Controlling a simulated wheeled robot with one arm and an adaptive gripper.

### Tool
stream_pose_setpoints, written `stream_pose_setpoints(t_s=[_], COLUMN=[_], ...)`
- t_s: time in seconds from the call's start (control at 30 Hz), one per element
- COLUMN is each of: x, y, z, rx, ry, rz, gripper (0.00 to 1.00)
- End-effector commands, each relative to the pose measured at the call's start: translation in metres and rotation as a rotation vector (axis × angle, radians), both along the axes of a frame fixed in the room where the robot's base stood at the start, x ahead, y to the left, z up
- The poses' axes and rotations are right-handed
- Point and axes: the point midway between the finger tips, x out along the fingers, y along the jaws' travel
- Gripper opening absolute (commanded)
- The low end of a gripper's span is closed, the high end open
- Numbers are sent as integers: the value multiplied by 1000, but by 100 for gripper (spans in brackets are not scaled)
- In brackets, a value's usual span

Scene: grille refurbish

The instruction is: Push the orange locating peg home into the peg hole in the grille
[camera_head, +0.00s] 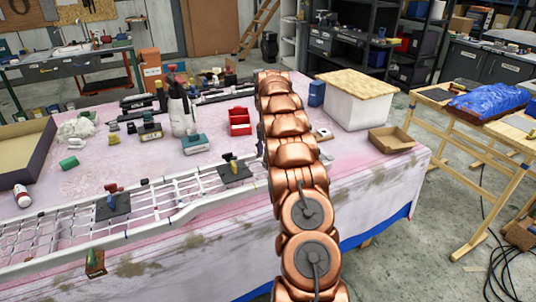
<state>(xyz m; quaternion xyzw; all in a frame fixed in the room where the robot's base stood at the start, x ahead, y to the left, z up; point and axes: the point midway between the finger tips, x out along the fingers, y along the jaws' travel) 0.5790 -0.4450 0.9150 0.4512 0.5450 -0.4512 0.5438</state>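The white lattice grille (165,194) lies along the front edge of the cloth-covered table, from the left edge of the picture to my copper arm. Two dark pads, one left (114,208) and one right (236,174), sit on it with small coloured parts on them. I cannot make out the peg hole. My gripper is not visible. My arm hides the grille's right end.
Bottles, a red bin (240,122), a green-topped box (195,145) and black tools crowd the table behind the grille. A white box with a wooden lid (357,84) and an open cardboard tray (391,140) stand right of my arm. The table's front right is clear.

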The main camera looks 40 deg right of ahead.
Motion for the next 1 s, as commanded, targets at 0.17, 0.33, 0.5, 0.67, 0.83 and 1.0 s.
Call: stream_pose_setpoints(t_s=[0.17, 0.33, 0.5, 0.67, 0.83, 1.0], x=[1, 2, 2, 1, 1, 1], y=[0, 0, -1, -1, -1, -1], z=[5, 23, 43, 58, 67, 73], rx=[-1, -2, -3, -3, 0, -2], ry=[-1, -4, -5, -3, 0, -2], rz=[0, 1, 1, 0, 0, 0], gripper=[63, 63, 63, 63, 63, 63])
